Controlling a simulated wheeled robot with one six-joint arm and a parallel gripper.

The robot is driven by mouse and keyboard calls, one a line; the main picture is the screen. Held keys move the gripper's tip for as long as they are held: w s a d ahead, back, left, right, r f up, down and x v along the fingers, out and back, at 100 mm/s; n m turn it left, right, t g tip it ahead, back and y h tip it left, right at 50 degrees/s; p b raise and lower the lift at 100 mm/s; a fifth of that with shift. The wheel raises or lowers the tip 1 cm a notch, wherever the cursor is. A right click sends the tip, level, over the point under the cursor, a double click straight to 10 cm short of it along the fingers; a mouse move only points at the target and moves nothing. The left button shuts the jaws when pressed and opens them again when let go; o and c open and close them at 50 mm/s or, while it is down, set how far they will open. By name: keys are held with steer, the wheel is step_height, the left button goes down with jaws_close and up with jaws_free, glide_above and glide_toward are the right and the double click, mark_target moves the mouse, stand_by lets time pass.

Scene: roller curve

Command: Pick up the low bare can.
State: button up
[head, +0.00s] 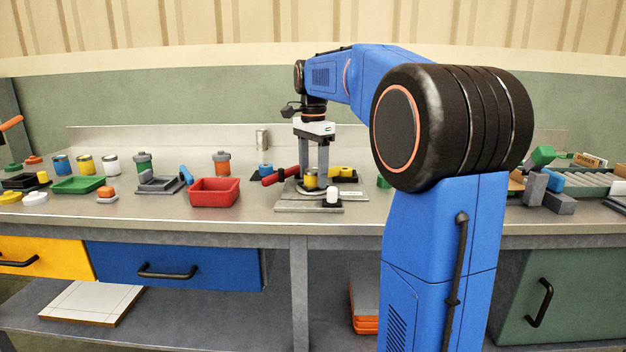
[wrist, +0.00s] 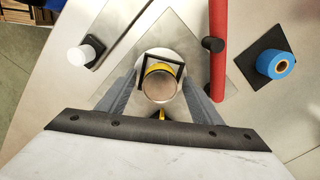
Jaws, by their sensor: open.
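My gripper (wrist: 160,88) points straight down over the bench, its two grey fingers apart. It also shows in the head view (head: 312,168). A short can (wrist: 160,86) with a bare metal top stands between the fingers, with a gap on each side. Some yellow shows on its side, and in the head view the can (head: 311,179) looks yellowish low between the fingers. A plain silver can (head: 262,139) with no visible band stands at the back of the bench. I cannot tell for sure which is the low bare can.
A dark square frame (wrist: 181,72) surrounds the short can. A red bar (wrist: 218,50), a blue roll (wrist: 276,64) and a white cylinder (wrist: 80,54) are close by. A red tray (head: 214,192) stands left. Banded cans (head: 85,165) stand farther left.

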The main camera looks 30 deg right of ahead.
steer(key=shift+c, duration=0.6)
steer(key=c, duration=1.2)
steer(key=shift+o, duration=0.2)
